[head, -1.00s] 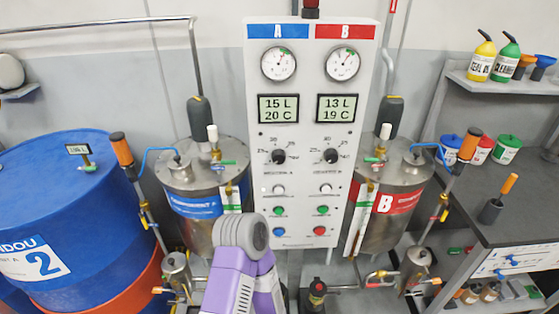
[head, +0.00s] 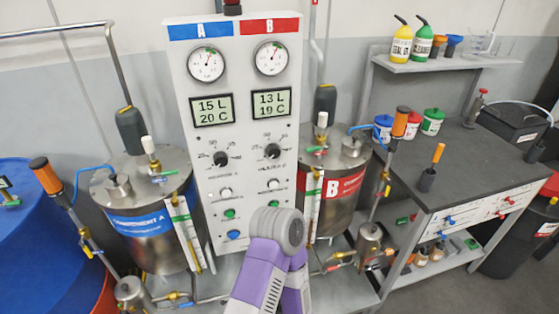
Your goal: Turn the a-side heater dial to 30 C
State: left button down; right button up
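The white control panel (head: 237,120) stands ahead with an A column under a blue label and a B column under a red label. The A-side heater dial (head: 220,158) is a black knob with a scale around it; its exact setting is too small to read. The A display (head: 213,110) reads 15 L, 20 C. The B-side dial (head: 272,151) is a similar black knob, and the B display (head: 271,102) reads 13 L and about 19 C. A purple and grey arm link of mine covers the panel's lower right. Neither gripper shows.
The component A tank (head: 150,235) stands left of the panel and the red-labelled B tank (head: 340,185) right of it. Orange-handled pumps (head: 47,174) flank them. A dark workbench (head: 460,165) with drawers is at right, below a shelf (head: 430,62) with bottles.

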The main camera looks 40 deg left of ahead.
aim_at(221, 160)
jog(key=z, duration=0.9)
jog(key=k, duration=0.7)
jog(key=u, duration=1.05)
